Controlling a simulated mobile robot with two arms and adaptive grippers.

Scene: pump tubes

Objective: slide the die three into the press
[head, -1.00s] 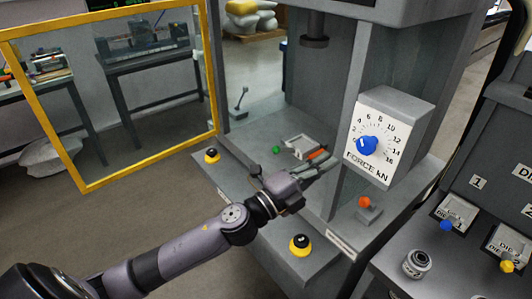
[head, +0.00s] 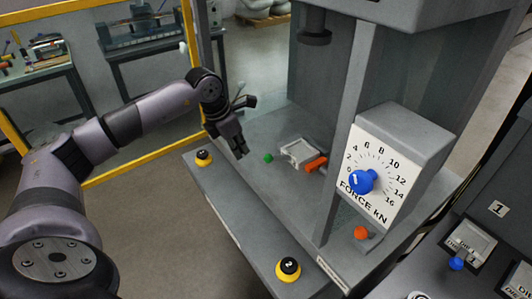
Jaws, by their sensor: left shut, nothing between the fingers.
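A pale grey die (head: 298,151) lies on the press bed, under and in front of the ram (head: 314,35). A green ball knob (head: 268,158) is at its left and an orange block (head: 316,163) at its right; I cannot read a number on it. The press (head: 250,125) is grey and open at the front. My left gripper (head: 241,150) is shut and empty, pointing down over the left front part of the press bed, left of the green knob and apart from it. My right gripper is not in view.
A yellow-framed guard (head: 130,170) is at left. Another die (head: 470,239) is at right.

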